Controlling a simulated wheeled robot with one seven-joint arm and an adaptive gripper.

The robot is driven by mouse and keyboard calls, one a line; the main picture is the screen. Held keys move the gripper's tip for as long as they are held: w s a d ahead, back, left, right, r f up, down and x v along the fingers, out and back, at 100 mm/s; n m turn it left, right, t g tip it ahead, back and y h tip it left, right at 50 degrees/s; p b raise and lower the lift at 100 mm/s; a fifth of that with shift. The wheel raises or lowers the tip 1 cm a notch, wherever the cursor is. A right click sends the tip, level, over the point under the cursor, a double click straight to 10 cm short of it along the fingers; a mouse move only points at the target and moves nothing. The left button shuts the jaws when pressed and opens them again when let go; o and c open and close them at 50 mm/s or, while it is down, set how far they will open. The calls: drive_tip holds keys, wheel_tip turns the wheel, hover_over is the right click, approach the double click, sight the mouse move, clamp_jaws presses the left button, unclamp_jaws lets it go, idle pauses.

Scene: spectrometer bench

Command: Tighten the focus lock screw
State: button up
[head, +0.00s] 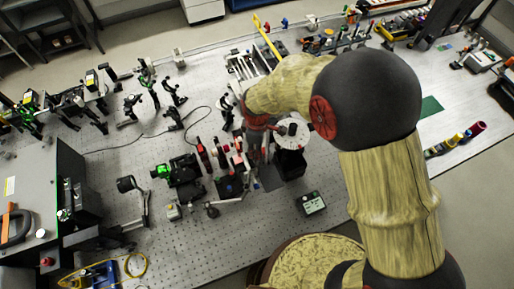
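My arm reaches in from the right over the perforated optical bench (165,240). My gripper (256,158) points down at the bench's middle, among a cluster of small optical parts. Its fingers are too small and partly covered to tell whether they are open or shut, or touching anything. Left of it stand red-rimmed mounts (203,154) and a black device with a green end (184,170). A black block (290,164) stands to its right. I cannot pick out the focus lock screw at this size.
A small box with a green panel (312,203) lies near the bench's front edge. A large black instrument (70,175) stands at the left. Several posts and mounts crowd the far left, with a thin cable (135,146) on the bench. The front middle is mostly clear.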

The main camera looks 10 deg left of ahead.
drive_tip(key=shift+c, duration=0.8)
clamp_jaws()
